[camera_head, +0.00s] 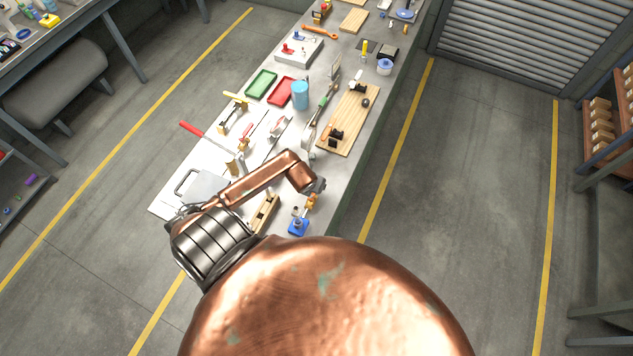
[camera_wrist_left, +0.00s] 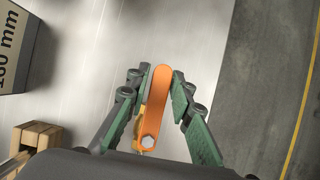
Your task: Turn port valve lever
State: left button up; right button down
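The orange lever (camera_head: 311,201) sits on the small valve with a blue base (camera_head: 297,227) near the close right edge of the bench. My left gripper (camera_head: 317,187) is at the lever's far end. In the left wrist view the orange lever (camera_wrist_left: 157,105) lies between the green fingers of the left gripper (camera_wrist_left: 160,83), with a hex bolt at its near end. The finger pads are close on both sides of the lever; whether both touch it I cannot tell. A yellow part shows beside the lever; the blue base is hidden there. My right gripper is not in view.
A wooden block (camera_head: 265,213) stands left of the valve. A grey plate (camera_head: 205,187) lies further left. A wooden board (camera_head: 347,120), a blue cup (camera_head: 300,95) and red and green trays lie further back. The floor right of the bench is clear.

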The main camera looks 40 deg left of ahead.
pick_arm(q)
jog(key=shift+o, duration=1.3)
jog(key=shift+f, duration=0.1)
jog(key=shift+s+r, duration=0.15)
jog(key=shift+r, duration=0.05)
jog(key=shift+p+v, duration=0.8)
jog(key=shift+d+r, duration=0.1)
jog(key=shift+p+v, duration=0.5)
jog(key=shift+v, duration=2.4)
